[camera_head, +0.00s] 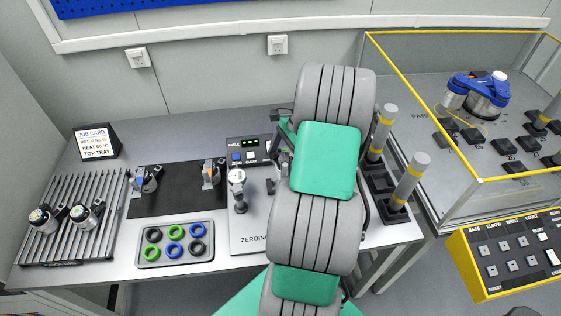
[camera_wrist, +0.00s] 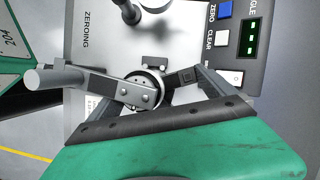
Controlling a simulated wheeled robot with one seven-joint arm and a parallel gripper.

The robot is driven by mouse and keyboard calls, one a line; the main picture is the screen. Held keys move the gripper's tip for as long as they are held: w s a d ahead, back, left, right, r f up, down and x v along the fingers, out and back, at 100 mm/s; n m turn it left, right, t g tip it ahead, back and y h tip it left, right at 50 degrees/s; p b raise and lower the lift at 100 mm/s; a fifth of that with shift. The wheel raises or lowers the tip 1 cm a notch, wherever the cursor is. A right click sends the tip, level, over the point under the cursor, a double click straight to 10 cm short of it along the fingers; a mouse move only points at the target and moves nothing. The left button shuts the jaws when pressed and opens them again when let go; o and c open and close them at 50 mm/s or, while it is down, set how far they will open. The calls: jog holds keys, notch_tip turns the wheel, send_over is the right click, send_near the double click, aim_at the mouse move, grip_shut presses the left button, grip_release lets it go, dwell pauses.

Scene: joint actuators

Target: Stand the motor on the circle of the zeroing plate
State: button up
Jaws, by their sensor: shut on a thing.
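In the wrist view my gripper (camera_wrist: 155,88) is shut on the motor (camera_wrist: 147,76), a small round dark-and-silver body seen from its end. The zeroing plate (camera_wrist: 98,58) lies below it, a pale plate marked ZEROING. The motor is over the plate, beside a small dark bracket (camera_wrist: 155,62). I cannot tell whether it touches the plate. The circle is not visible. In the head view the plate (camera_head: 247,222) is partly covered by my arm, and the motor and gripper are mostly hidden behind it.
A dial gauge on a stand (camera_head: 238,190) rises from the plate's left part. The angle display box (camera_head: 249,150) stands behind. Two more motors (camera_head: 43,220) (camera_head: 88,216) lie on the ribbed rack (camera_head: 62,250). A ring tray (camera_head: 175,259) and a dark mat (camera_head: 178,196) lie left of the plate.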

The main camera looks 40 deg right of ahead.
jog(key=shift+f+b, duration=1.4)
jog(key=shift+b, duration=0.1)
jog(key=shift+f+b, duration=0.45)
jog(key=shift+f, duration=0.85)
jog(key=shift+f, duration=0.4)
jog(key=o, duration=1.6)
